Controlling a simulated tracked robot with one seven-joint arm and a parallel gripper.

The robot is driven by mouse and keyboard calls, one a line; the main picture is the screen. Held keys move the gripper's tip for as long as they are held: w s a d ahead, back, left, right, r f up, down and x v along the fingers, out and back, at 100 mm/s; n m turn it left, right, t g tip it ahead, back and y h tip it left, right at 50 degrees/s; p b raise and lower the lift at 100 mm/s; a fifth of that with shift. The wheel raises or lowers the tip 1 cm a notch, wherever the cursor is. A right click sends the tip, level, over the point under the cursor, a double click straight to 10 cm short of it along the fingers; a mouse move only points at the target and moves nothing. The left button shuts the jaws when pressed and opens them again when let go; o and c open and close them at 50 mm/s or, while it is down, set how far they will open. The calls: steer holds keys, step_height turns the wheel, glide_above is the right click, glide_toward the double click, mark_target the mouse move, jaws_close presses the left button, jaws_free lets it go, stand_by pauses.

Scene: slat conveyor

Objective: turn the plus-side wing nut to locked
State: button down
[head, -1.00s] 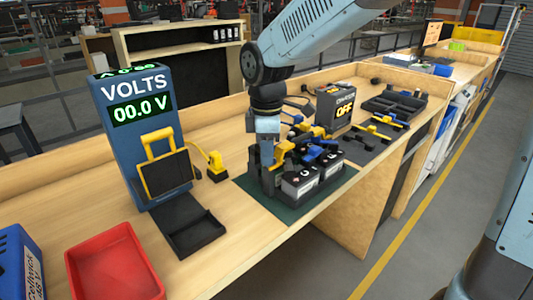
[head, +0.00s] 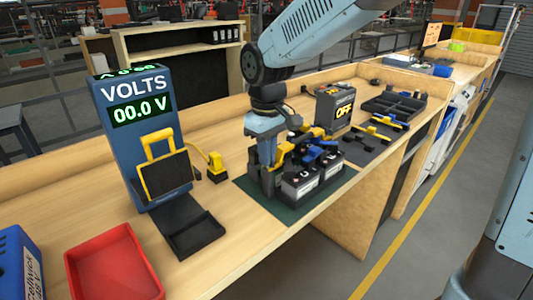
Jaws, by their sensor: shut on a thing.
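My gripper (head: 268,190) points straight down at the left end of the battery group (head: 302,188). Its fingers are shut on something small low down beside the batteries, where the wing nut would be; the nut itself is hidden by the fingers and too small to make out. The batteries are dark with pale label faces and stand on a green mat (head: 335,186). Blue and yellow parts (head: 314,152) lie across their tops. I cannot read any plus mark or lock position.
A blue voltmeter (head: 150,112) reading 00.0 V stands left, with a black tray (head: 185,225) before it. A box showing OFF (head: 336,108) stands behind right. A red bin (head: 112,265) is front left.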

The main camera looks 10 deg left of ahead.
steer(key=shift+m, duration=0.5)
steer(key=c, duration=1.3)
jaws_free()
steer(key=shift+o, duration=0.2)
step_height(320, 180, up, 14)
steer(key=shift+f, duration=0.15)
steer(key=s+d+m+t, duration=0.2)
steer(key=d+m+t, duration=0.15)
steer(key=d, duration=1.25)
steer(key=s+d+f+m+t, duration=0.1)
steer(key=s+d+f+m, duration=0.1)
steer(key=d, duration=0.5)
steer(key=s+d+f+m+t, duration=0.1)
steer(key=s+d+f+m, duration=0.1)
steer(key=s+d+m, duration=0.2)
steer(key=s+d, duration=0.3)
steer(key=shift+d+f, duration=0.2)
steer(key=shift+d, duration=0.2)
